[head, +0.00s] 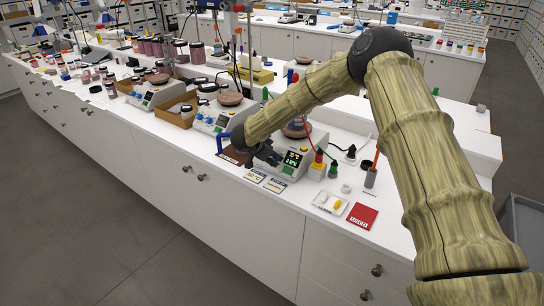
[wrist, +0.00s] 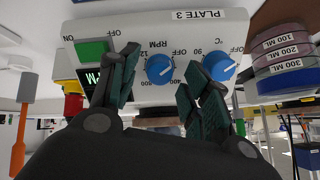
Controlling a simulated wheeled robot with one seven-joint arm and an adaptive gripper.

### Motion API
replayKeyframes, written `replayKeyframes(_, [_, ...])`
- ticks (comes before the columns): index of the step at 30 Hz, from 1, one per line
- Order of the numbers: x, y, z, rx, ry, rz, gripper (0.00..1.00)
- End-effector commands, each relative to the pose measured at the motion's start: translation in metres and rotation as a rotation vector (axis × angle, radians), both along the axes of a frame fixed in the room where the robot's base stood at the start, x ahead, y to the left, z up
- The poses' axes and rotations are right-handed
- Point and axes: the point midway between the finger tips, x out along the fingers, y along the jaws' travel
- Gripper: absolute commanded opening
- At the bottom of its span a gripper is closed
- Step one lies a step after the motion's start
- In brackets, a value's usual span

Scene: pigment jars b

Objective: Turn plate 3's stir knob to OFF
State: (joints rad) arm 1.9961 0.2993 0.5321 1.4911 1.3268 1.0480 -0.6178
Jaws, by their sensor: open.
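The plate 3 unit (head: 290,161) is a pale hot plate with a lit display on its front in the head view. In the wrist view its front panel (wrist: 200,30) carries the label PLATE 3, a green switch (wrist: 92,50) and two blue knobs. The stir knob (wrist: 159,69), marked RPM, lies between the fingers of my open gripper (wrist: 166,78), with no clear contact visible. Its exact setting is hard to read. The other knob (wrist: 218,66), marked °C, is close to my right fingertip. In the head view my gripper (head: 262,155) is at the unit's front, partly hiding it.
Another hot plate (head: 211,122) stands to the left.

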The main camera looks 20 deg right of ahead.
Motion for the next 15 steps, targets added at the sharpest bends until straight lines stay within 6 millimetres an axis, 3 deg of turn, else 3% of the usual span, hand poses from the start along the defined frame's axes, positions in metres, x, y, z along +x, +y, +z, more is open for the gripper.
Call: replayKeyframes(15, [-0.036,0.046,0.065,0.0,-0.003,0.002,0.48])
